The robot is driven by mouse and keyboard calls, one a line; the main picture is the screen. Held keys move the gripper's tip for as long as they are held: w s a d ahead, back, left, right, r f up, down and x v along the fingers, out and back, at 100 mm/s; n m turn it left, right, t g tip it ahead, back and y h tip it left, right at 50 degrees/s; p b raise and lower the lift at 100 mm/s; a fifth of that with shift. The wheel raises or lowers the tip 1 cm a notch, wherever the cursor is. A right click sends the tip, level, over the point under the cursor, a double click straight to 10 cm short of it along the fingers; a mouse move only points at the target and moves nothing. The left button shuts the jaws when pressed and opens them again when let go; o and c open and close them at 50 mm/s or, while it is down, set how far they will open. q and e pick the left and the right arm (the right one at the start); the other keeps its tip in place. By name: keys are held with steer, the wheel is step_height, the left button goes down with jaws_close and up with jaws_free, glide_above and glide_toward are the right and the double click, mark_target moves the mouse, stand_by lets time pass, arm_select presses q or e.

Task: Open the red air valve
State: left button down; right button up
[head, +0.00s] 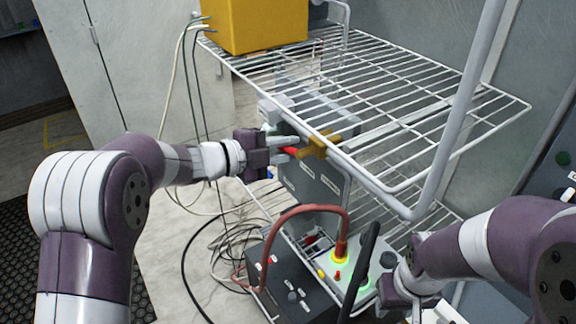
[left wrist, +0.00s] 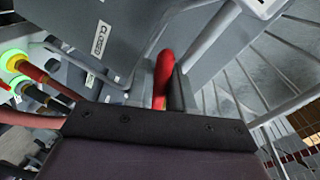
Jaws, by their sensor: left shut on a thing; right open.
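The red air valve shows in the head view as a red lever (head: 290,151) beside a brass-coloured body (head: 319,144), under the front edge of the wire shelf. My left gripper (head: 284,146) is shut on the red lever, coming from the left. In the left wrist view the rounded red lever (left wrist: 163,78) stands between the fingers, just beyond the dark gripper body. A plate marked CLOSED (left wrist: 101,39) is on the grey housing beside it. My right gripper (head: 408,304) is open and low at the right, by the lower control box; its fingertips are partly hidden.
The white wire shelf (head: 430,98) overhangs the valve, with a yellow box (head: 262,24) on it. A thick red cable (head: 290,213) plugs into the lower control box (head: 335,275) at a glowing ring. Loose cables (head: 222,240) lie on the floor below my left arm.

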arm_select(q)
steer(key=shift+w+r+m+t+b, duration=0.1)
steer(key=shift+r+m+t+b, duration=0.3)
steer(key=shift+m+b, duration=0.85)
steer(key=shift+r+m+y+b, duration=0.3)
steer(key=shift+r+m+b, duration=0.15)
steer(key=shift+r+b, duration=0.1)
steer(key=shift+a, duration=0.1)
steer(key=c, duration=1.2)
jaws_free()
steer(key=shift+o, duration=0.2)
steer(key=shift+r, duration=0.1)
steer(key=b+v, duration=0.2)
steer(key=v, duration=1)
steer(key=shift+s+a, duration=0.2)
steer(key=shift+s, duration=0.05)
